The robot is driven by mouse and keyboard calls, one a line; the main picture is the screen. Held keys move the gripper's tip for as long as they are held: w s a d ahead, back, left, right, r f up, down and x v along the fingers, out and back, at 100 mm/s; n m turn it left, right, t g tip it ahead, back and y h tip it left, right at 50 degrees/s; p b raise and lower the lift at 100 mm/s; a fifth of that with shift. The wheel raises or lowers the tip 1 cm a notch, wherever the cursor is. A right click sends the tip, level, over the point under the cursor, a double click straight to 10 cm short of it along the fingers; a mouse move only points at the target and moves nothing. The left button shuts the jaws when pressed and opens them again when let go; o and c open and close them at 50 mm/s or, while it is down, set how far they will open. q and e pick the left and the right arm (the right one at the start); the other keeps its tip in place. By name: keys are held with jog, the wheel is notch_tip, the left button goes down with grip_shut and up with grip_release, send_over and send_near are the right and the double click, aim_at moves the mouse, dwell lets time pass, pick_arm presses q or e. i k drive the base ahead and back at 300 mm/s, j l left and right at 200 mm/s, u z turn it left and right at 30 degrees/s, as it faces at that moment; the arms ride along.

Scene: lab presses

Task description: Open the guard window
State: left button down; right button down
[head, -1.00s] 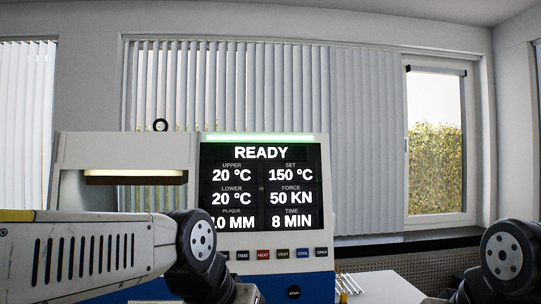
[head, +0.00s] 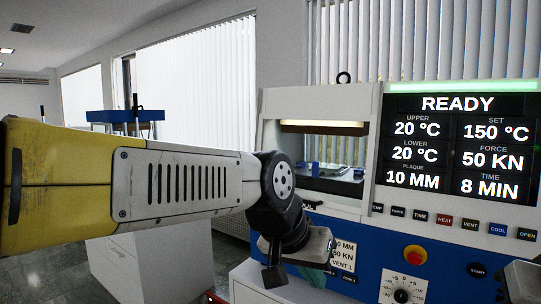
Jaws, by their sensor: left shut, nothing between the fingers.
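The press (head: 375,105) is a white and blue machine at the right of the head view. Its guard window area (head: 325,150) is the framed chamber front at its left, with a lit lamp strip at the top. I cannot tell whether a clear pane covers it. A dark label with white letters, partly hidden by my arm, sits at its lower edge. My left gripper (head: 275,276) is shut and empty, pointing down in front of the blue lower panel, below the window and apart from its edge.
The display (head: 458,145) reads READY, with a button row below it. A red stop button (head: 415,255) and a dial (head: 402,295) are on the blue panel. A white cabinet (head: 150,265) and a blue-topped machine (head: 125,116) stand at the left.

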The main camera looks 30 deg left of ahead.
aim_at(373, 119)
jog(key=u, duration=0.75)
jog(key=j, duration=0.5)
jog(key=i+j+u, duration=0.1)
jog(key=j, duration=0.35)
